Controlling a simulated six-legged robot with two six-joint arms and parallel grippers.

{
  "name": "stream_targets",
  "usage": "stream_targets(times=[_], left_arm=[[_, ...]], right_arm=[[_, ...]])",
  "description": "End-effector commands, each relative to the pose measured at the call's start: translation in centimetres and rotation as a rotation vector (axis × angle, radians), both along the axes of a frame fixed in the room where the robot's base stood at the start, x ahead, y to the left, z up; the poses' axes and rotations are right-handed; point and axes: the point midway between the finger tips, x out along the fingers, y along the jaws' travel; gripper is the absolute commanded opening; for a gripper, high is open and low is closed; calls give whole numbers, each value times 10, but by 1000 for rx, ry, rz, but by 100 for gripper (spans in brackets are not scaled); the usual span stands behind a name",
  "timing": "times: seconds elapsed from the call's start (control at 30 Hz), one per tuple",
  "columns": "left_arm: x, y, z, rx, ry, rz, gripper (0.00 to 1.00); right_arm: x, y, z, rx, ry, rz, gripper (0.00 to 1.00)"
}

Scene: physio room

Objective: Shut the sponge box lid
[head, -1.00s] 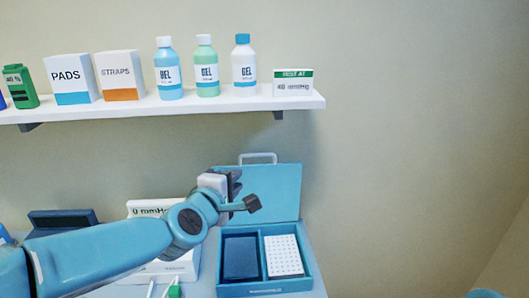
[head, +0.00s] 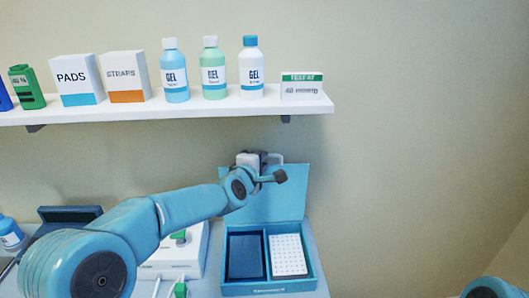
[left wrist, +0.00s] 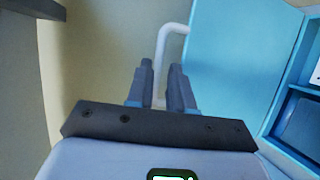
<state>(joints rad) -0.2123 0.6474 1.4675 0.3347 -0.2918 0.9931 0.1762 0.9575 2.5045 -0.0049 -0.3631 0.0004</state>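The sponge box (head: 268,288) is blue and stands open at the back of the table in the head view. Its lid (head: 288,195) is upright against the wall side, with a white handle on its top edge. My left gripper (head: 262,160) is at that handle and covers part of it. In the left wrist view, the white handle (left wrist: 163,55) runs between the two fingertips of my left gripper (left wrist: 161,75). The fingers are apart, with a narrow gap on each side of the bar. The lid (left wrist: 235,65) fills the right there. My right gripper is not in view.
Inside the box are a dark blue pad (head: 246,256) and a white dotted block (head: 288,254). A white device (head: 175,262) stands left of the box. The wall shelf (head: 180,108) above carries bottles and cartons. Free wall lies to the right.

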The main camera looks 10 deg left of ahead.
Motion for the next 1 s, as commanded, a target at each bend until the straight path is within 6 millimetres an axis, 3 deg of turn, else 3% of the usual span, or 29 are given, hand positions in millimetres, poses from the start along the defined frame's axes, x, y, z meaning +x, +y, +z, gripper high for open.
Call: stream_targets(times=[0.2,0.57,0.63,1.0], left_arm=[[26,-6,-4,1,1,0,21],[32,-6,-6,0,-1,0,21],[32,-6,-6,0,-1,0,0],[31,-7,-7,0,1,-1,0]], right_arm=[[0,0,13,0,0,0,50],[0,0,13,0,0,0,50],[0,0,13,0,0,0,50],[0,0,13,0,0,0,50]])
